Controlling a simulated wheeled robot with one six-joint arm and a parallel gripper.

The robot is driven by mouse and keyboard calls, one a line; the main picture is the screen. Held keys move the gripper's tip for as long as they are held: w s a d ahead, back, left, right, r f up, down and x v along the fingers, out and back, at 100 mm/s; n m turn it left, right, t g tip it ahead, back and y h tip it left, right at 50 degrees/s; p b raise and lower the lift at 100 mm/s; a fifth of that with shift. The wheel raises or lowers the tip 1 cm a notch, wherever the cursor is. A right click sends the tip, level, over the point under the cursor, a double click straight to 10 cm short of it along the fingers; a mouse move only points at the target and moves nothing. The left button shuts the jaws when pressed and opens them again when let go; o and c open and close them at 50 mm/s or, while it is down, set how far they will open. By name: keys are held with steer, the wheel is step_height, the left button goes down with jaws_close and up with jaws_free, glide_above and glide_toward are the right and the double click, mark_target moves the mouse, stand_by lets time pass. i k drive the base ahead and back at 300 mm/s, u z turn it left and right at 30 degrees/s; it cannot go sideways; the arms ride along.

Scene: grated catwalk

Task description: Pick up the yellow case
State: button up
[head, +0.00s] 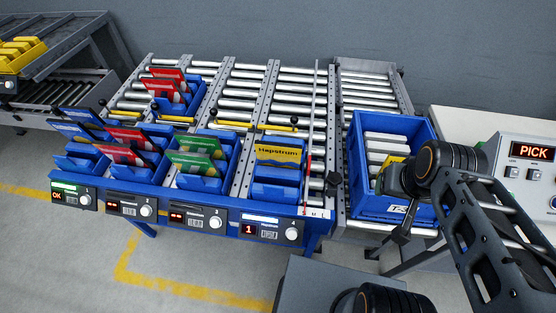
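A yellow case (278,156) labelled "Hapstrum" stands tilted in a blue bin at the front of the right-hand lane of the rack. My gripper (392,205) is over the blue tote (362,208), to the right of this case and apart from it. Dark wrist parts cover much of the gripper, so I cannot tell whether its fingers are open or shut. A small yellow patch (394,162) shows beside the gripper inside the tote; whether it is held or lying there is hidden.
Red cases (127,135) and green cases (193,155) stand in neighbouring blue bins. A display under the yellow case's lane reads "1" (249,229). A box at the right reads "PICK" (533,151). The roller lanes (290,92) behind the yellow case are empty.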

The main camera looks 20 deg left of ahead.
mark_target(276, 154)
steer(key=z, duration=2.1)
steer(key=k, duration=1.45)
steer(key=u, duration=2.05)
steer(key=i, duration=0.5)
steer(key=u, duration=0.05)
